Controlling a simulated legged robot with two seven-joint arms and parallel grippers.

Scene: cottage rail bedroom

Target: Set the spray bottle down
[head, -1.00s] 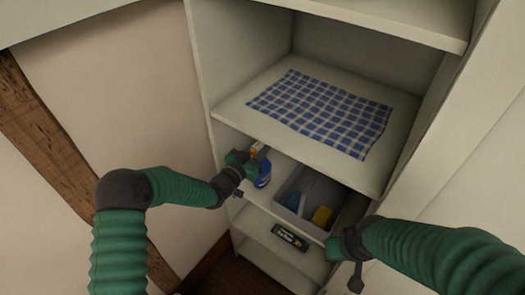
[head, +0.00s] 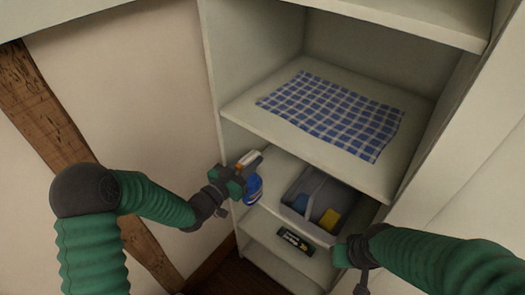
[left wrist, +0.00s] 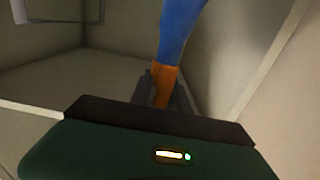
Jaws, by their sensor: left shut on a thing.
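The spray bottle (head: 254,189) has a blue body and an orange-and-white spray head. My left gripper (head: 240,176) is shut on it near the top, at the left front edge of the middle shelf (head: 284,165). In the left wrist view the bottle's blue body (left wrist: 180,30) and orange part (left wrist: 164,84) show beyond the gripper's dark edge. I cannot tell whether its base touches the shelf. My right gripper (head: 343,254) is low at the right, in front of the lower shelves; its fingers do not show clearly.
A grey caddy (head: 288,210) with a handle holds a blue thing and a yellow thing, to the right of the bottle. A blue checked cloth (head: 335,112) lies on the shelf above. A dark box (head: 295,240) lies on the lower shelf. The cabinet's left side panel is close to my left gripper.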

